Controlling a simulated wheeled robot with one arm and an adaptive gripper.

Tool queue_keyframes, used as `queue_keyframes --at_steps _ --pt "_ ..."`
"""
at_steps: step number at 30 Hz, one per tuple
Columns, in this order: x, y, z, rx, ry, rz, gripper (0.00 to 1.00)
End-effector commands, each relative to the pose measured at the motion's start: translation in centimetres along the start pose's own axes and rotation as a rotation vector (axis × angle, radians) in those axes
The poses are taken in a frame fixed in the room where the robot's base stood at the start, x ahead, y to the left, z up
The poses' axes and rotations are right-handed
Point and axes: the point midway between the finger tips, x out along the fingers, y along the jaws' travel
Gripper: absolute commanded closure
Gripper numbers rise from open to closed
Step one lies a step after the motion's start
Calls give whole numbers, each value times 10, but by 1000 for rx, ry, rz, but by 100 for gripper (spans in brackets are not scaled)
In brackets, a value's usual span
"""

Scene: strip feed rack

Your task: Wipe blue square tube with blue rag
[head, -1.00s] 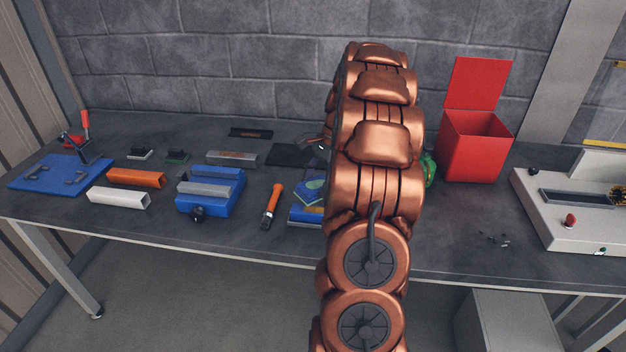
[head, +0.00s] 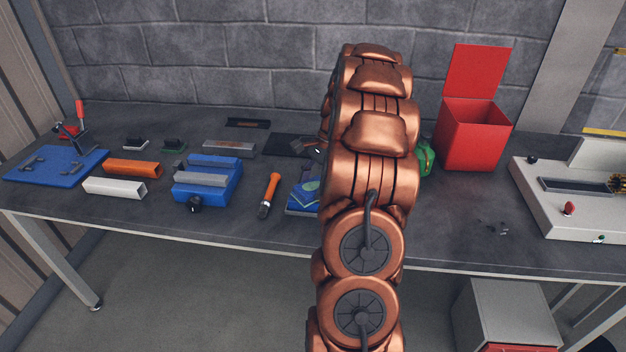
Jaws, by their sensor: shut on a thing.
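My copper arm stretches over the table and covers much of its middle. Only a dark part of my gripper (head: 313,148) shows at the arm's left edge; its fingertips are largely hidden. Below it is a blue cloth with green lines, seemingly the blue rag (head: 306,188), partly behind the arm; the grip on it is not clearly visible.
Left are an orange tube (head: 132,169), a white tube (head: 114,188), a grey tube (head: 229,149) and a blue board (head: 54,168). An orange-handled tool (head: 270,192) lies near the rag. Right are an open red bin (head: 471,139) and a white machine (head: 560,205). The table's front centre-left is clear.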

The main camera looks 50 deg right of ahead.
Motion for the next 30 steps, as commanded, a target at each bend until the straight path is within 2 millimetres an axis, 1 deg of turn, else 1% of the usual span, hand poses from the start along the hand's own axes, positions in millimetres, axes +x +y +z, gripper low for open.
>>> queue_keyframes --at_steps 2,16,30 --pt "3 0 -1 0 -1 1 64" --pt "3 0 -1 0 -1 1 64" --pt "10 1 -4 0 -2 2 64"
